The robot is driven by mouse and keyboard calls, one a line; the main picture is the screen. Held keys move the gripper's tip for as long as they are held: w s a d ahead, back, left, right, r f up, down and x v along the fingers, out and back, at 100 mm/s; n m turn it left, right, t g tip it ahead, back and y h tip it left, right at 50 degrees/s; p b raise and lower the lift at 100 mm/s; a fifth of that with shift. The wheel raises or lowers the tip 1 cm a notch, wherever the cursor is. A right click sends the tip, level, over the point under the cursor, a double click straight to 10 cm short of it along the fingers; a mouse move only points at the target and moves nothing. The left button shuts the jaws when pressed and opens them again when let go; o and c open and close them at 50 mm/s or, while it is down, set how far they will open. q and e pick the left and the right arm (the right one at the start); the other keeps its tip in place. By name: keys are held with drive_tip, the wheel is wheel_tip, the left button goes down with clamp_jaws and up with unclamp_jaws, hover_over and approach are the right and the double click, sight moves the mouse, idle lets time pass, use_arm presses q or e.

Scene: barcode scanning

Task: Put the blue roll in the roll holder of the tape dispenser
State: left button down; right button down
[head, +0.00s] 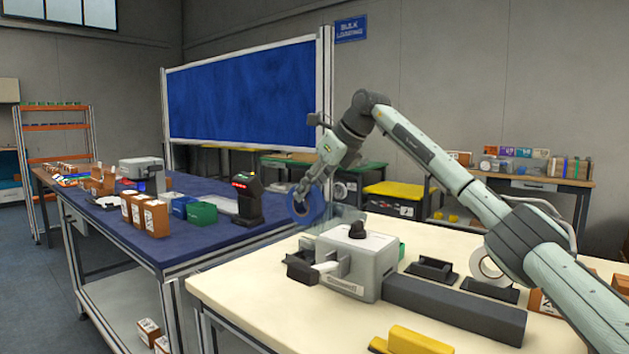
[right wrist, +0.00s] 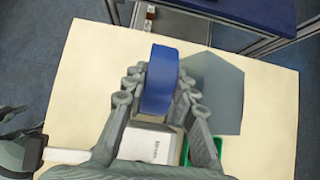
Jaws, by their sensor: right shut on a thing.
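My right gripper (head: 316,187) is shut on the blue roll (head: 307,204), holding it upright in the air over the far side of the cream table. In the right wrist view the blue roll (right wrist: 159,80) stands between the fingers (right wrist: 158,85). A grey machine (head: 352,262) with a black knob and a pale handle, apparently the tape dispenser, stands below and nearer. Its top (right wrist: 150,145) shows partly in the wrist view. I cannot make out its roll holder. The roll is apart from it.
A translucent panel (head: 345,216) stands behind the machine. On the cream table (head: 240,288) are a black stand (head: 432,268), a white roll (head: 490,266), a dark long block (head: 455,306) and a yellow object (head: 412,341). A blue-topped table (head: 190,238) holds boxes and a scanner.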

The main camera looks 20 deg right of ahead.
drive_tip(key=shift+f, duration=4.3)
drive_tip(key=c, duration=1.1)
unclamp_jaws()
drive_tip(key=shift+c, duration=0.2)
drive_tip(key=shift+s, duration=0.1)
drive_tip(key=v, duration=1.2)
